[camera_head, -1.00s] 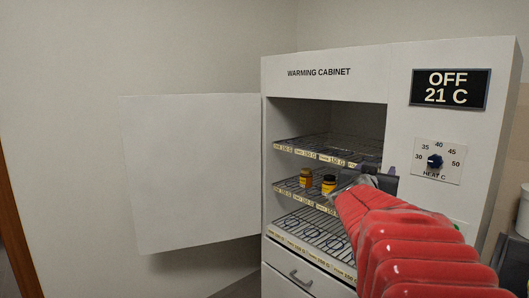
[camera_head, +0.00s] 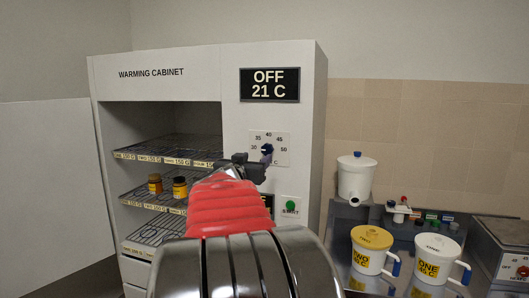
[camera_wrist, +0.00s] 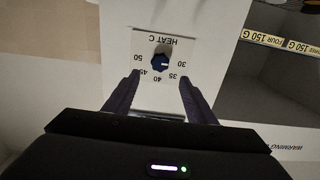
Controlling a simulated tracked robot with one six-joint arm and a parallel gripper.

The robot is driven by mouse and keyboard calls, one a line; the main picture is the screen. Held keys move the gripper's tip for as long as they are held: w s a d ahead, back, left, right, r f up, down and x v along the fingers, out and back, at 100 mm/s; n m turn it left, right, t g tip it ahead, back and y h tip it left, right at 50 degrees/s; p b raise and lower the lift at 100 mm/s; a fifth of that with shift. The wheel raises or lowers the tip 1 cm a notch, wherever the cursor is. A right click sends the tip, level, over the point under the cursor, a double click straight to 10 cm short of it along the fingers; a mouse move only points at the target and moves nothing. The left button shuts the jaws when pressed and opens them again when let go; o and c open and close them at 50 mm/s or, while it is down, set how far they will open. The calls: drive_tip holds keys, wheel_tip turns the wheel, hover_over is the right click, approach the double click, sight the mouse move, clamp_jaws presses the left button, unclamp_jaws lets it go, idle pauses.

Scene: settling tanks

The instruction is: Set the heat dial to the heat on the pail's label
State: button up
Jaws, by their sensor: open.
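The cabinet display (camera_head: 269,84) reads OFF 21 C. A green button (camera_head: 291,206) sits below the dial. The cabinet door (camera_head: 45,185) stands open at left, with two small jars (camera_head: 167,186) on a shelf. A white lidded container (camera_head: 356,178) stands behind the pails.

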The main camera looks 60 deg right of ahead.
sight(266, 150)
drive_tip(key=d, duration=0.3)
drive_tip(key=w+d, duration=0.1)
drive_tip(key=d, duration=0.7)
drive_tip(key=shift+w, duration=0.35)
drive_tip(key=shift+c, duration=0.5)
drive_tip(key=c, duration=0.9)
